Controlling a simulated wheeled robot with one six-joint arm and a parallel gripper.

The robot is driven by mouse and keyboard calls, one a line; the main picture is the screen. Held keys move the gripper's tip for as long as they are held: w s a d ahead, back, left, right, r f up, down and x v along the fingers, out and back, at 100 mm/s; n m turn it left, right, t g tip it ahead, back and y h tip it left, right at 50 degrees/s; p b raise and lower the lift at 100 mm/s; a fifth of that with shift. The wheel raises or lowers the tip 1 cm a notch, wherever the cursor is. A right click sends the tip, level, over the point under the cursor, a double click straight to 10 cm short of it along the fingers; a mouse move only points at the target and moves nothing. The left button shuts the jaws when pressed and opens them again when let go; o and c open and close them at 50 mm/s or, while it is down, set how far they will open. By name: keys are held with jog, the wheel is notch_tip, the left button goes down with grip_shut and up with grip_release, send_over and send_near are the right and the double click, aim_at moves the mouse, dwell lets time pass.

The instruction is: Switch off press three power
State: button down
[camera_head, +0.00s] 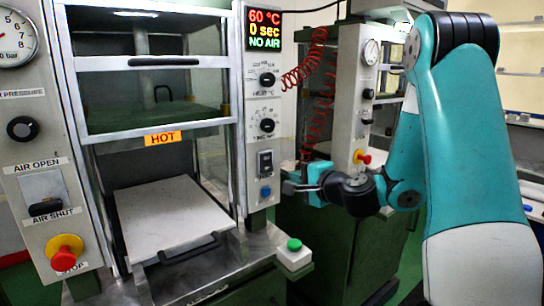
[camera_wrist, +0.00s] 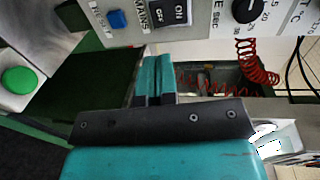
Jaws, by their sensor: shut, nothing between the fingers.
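The press in front of me carries a mains power switch (camera_head: 265,162), a dark rocker on its right control column. In the wrist view the rocker (camera_wrist: 170,13) shows ON and OFF halves beside the word MAINS; which half is pressed in I cannot tell. No press number is readable. My gripper (camera_head: 292,187) is shut and empty, to the right of the column and a little lower than the switch. In the wrist view its teal fingers (camera_wrist: 155,66) point up toward the panel, below the rocker in the picture, with a gap between.
A blue button (camera_head: 265,191) sits under the switch, with two dark knobs above it. A green button box (camera_head: 294,253) stands lower right. The display (camera_head: 264,29) reads 60 °C, 0 sec, NO AIR. A second press with a red stop button (camera_head: 362,157) and red coiled hose stands behind.

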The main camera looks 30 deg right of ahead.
aim_at(267, 168)
jog(key=w+p, duration=0.1)
jog(key=w, duration=0.2)
jog(key=w+p, duration=0.2)
jog(key=w, duration=0.1)
jog(key=w+f+p, duration=0.1)
jog(key=w+p, duration=0.1)
jog(key=w, duration=0.1)
jog(key=shift+w+a, duration=0.25)
jog(key=shift+w, duration=0.15)
jog(key=shift+w+f+p, duration=0.25)
jog(key=shift+w+p, duration=0.2)
jog(key=shift+w, duration=0.05)
jog(key=shift+f+b, duration=0.15)
jog(key=shift+b, duration=0.15)
